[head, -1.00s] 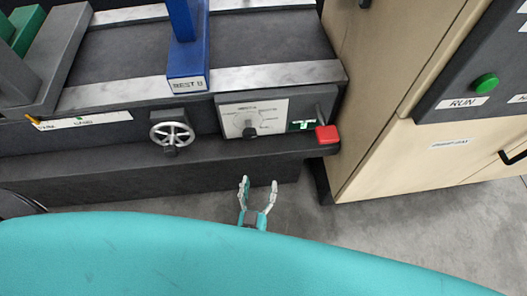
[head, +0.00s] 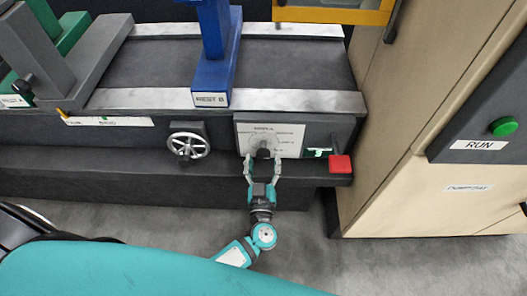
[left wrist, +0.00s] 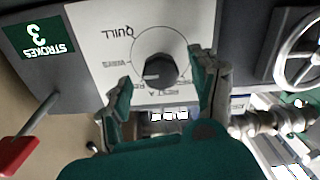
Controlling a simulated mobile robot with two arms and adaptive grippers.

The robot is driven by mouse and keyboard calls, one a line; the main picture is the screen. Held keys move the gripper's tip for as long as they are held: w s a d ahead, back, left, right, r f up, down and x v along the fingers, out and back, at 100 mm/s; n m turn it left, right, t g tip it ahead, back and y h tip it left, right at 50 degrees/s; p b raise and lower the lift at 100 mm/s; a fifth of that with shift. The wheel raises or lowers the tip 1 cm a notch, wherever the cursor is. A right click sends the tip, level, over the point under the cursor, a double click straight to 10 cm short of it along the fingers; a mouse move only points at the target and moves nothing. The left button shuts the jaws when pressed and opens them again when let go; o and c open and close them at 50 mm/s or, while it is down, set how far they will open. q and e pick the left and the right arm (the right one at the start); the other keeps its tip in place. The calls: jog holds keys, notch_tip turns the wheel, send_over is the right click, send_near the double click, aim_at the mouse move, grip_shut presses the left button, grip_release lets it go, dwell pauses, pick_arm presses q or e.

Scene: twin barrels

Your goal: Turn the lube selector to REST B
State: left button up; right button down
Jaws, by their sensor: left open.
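The lube selector is a black knob (head: 264,153) on a white label plate (head: 290,136) on the dark machine front. In the left wrist view the knob (left wrist: 161,70) sits inside a printed circle, with upside-down labels around it, QUILL among them. A pale mark shows on the knob's lower left there, but I cannot tell for sure which label it points at. My left gripper (head: 263,166) is open, its two fingers on either side of the knob in both views. I cannot tell whether they touch it. My right gripper is out of view.
A handwheel (head: 188,145) is left of the plate. A red block (head: 340,164) on a lever and a green STROKES sign (head: 318,153) are right of it. A blue rest labelled REST B (head: 212,98) stands above. A cabinet with a green RUN button (head: 503,126) is at right.

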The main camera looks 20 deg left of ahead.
aim_at(264, 158)
pick_arm(q)
jog(key=x, duration=0.3)
jog(key=shift+w, duration=0.15)
jog(key=shift+w+a, duration=0.15)
jog(key=shift+w, duration=0.05)
jog(key=shift+c, duration=0.8)
jog(key=c, duration=1.1)
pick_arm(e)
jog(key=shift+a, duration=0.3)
